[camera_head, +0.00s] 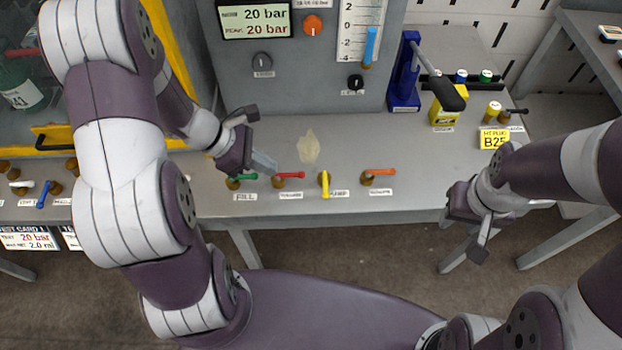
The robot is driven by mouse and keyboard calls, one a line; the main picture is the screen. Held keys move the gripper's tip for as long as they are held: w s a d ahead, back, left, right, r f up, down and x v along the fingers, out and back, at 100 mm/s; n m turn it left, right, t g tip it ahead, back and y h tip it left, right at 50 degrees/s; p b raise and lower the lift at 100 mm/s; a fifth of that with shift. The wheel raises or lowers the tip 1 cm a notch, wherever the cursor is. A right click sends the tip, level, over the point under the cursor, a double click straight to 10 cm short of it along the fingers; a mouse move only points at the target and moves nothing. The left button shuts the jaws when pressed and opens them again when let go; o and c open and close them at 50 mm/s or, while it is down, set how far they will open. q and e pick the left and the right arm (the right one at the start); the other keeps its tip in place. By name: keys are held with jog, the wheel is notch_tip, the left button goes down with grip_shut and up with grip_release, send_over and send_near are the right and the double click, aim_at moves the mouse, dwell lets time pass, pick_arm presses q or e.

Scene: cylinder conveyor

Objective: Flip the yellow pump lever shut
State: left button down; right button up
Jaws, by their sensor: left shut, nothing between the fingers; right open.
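The yellow pump lever (325,186) stands on the front part of the grey bench, beside a label reading PUMP. Its handle points toward me, while the green lever (246,177), red lever (291,175) and orange lever (381,172) in the same row point right. My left gripper (262,161) is shut and empty above the bench, left of the yellow lever and just behind the green and red levers. It is apart from the yellow lever. My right gripper (480,238) is open and empty in front of the bench, to the right.
A grey panel with a display (255,21) and a gauge (361,28) rises behind the levers.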

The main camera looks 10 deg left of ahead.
aim_at(325, 184)
pick_arm(q)
jog(key=b+x, duration=0.1)
jog(key=x, duration=0.3)
jog(key=b+x, duration=0.1)
jog(key=x, duration=0.4)
jog(key=shift+s+f, duration=0.1)
jog(key=shift+s, duration=0.1)
jog(key=shift+w+d, duration=0.2)
jog(key=shift+d, duration=0.4)
jog(key=shift+w+d, duration=0.15)
jog(key=shift+d, duration=0.5)
jog(key=shift+w+d+f, duration=0.15)
jog(key=shift+w+d, duration=0.05)
jog(key=shift+d, duration=0.4)
